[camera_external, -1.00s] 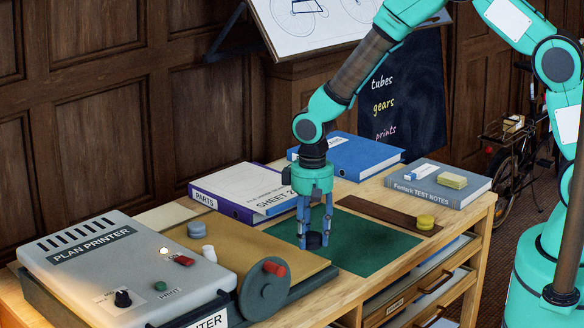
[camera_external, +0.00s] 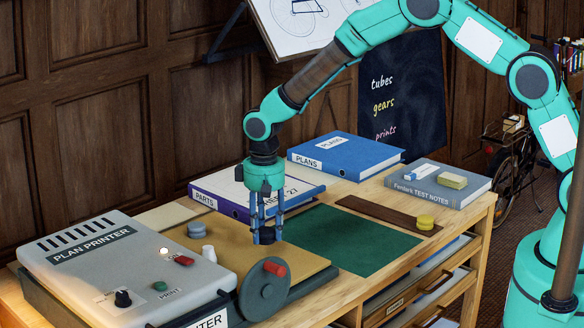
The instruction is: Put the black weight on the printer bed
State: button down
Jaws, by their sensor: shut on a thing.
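The black weight (camera_external: 267,236) is a small dark cylinder held low between the fingers of my gripper (camera_external: 266,230). My gripper is shut on it, pointing down over the right part of the printer bed (camera_external: 243,254). The bed is a tan flat board beside the grey plan printer (camera_external: 125,262). I cannot tell whether the weight touches the bed or hangs just above it. A blue-grey weight (camera_external: 201,230) and a small white piece (camera_external: 209,253) stand on the left part of the bed.
A crank wheel with a red handle (camera_external: 265,290) stands at the bed's front edge. Binders (camera_external: 222,193) lie behind. The green mat (camera_external: 350,240) to the right is clear. A yellow weight (camera_external: 425,222) sits on a brown strip (camera_external: 385,213).

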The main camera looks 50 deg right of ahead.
aim_at(254, 252)
jog(key=shift+w+a, duration=0.2)
jog(key=shift+w, duration=0.45)
jog(key=shift+w+a, duration=0.2)
jog(key=shift+w, duration=0.45)
jog(key=shift+w+a, duration=0.15)
jog(key=shift+w, duration=0.25)
jog(key=shift+f+b, duration=0.65)
jog(key=shift+f, duration=1.15)
jog(key=shift+f, duration=0.1)
jog(key=c, duration=1.1)
grip_release()
jog(key=shift+f, duration=0.1)
jog(key=shift+r, duration=0.2)
